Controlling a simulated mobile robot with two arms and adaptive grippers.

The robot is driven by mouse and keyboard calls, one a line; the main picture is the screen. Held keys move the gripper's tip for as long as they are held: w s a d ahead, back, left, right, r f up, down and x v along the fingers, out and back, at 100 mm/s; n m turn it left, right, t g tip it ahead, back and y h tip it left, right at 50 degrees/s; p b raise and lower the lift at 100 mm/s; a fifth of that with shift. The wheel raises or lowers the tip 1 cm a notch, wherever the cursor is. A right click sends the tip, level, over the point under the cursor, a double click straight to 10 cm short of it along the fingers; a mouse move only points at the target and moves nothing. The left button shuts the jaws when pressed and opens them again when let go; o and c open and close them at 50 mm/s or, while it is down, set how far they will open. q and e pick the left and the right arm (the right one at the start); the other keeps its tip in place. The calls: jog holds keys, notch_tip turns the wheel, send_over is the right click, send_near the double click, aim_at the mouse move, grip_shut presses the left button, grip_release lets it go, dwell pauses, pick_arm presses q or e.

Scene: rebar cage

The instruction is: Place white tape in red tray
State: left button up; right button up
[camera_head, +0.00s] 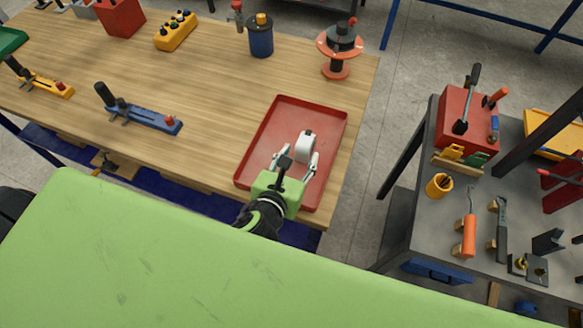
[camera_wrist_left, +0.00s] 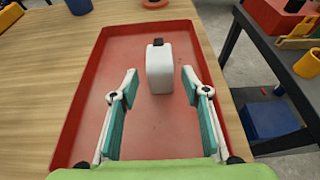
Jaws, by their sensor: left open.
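The white tape (camera_head: 304,146), a white block-like piece with a small dark tip, stands in the red tray (camera_head: 262,142) near its middle. In the left wrist view the white tape (camera_wrist_left: 159,72) is upright on the tray floor, between and slightly beyond the fingertips. My left gripper (camera_head: 297,163) is over the tray, open, with a finger on each side of the tape. A gap shows between each finger and the tape, so it is not gripped. My right gripper is not in view.
The red tray sits at the right end of the wooden table (camera_head: 210,80). A red-and-black spool (camera_head: 340,50) and a blue canister (camera_head: 261,38) stand behind it. A blue clamp (camera_head: 145,117) lies to the left. A grey tool bench (camera_head: 410,205) stands to the right.

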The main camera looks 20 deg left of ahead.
pick_arm(q)
jog(key=v, duration=0.6)
jog(key=shift+b, duration=0.3)
